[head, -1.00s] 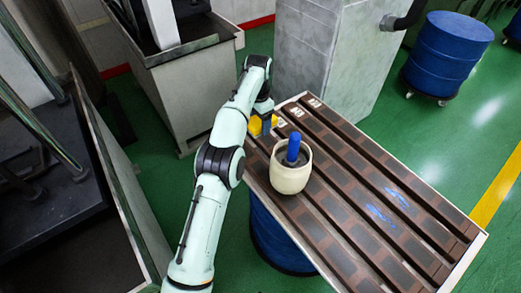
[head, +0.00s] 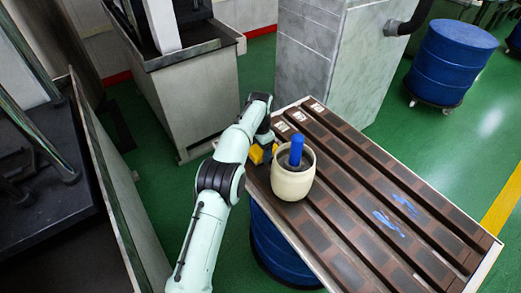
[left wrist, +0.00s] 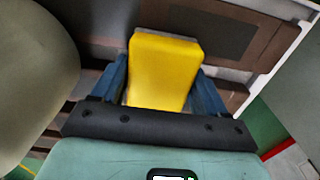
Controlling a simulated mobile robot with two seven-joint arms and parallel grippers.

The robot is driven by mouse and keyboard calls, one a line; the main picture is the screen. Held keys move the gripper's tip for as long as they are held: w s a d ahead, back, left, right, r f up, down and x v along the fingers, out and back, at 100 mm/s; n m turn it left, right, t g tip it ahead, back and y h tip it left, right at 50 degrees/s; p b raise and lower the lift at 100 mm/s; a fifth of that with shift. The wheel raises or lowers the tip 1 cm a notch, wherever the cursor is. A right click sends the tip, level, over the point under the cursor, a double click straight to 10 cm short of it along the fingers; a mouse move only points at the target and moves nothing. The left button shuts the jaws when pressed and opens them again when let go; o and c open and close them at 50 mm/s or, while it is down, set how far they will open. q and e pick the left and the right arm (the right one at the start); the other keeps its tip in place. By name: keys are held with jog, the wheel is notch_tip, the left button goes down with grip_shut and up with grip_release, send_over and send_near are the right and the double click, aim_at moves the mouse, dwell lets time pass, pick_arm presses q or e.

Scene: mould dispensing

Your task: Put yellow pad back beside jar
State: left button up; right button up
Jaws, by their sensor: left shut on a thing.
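The yellow pad (head: 257,154) is at the left edge of the slatted table, just left of the cream jar (head: 292,178). My left gripper (head: 264,142) is shut on the pad. In the left wrist view the yellow pad (left wrist: 163,70) sits between the two blue fingers of the left gripper (left wrist: 161,85), and the jar (left wrist: 35,80) is close on the left, apart from the pad. A blue handle (head: 297,150) stands up out of the jar. I cannot tell whether the pad touches the table. My right gripper is not in view.
The slatted brown table (head: 400,245) has free room right of the jar, with blue marks (head: 390,220) on its slats. White labels (head: 282,127) lie at its far end. A grey pillar (head: 340,60) stands behind, and a blue drum (head: 449,62) at the back right.

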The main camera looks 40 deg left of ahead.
pick_arm(q)
jog(key=shift+f, duration=0.3)
jog(key=o, duration=1)
notch_tip(320, 180, up, 13)
jog(key=p, duration=0.5)
jog(key=shift+f, duration=0.15)
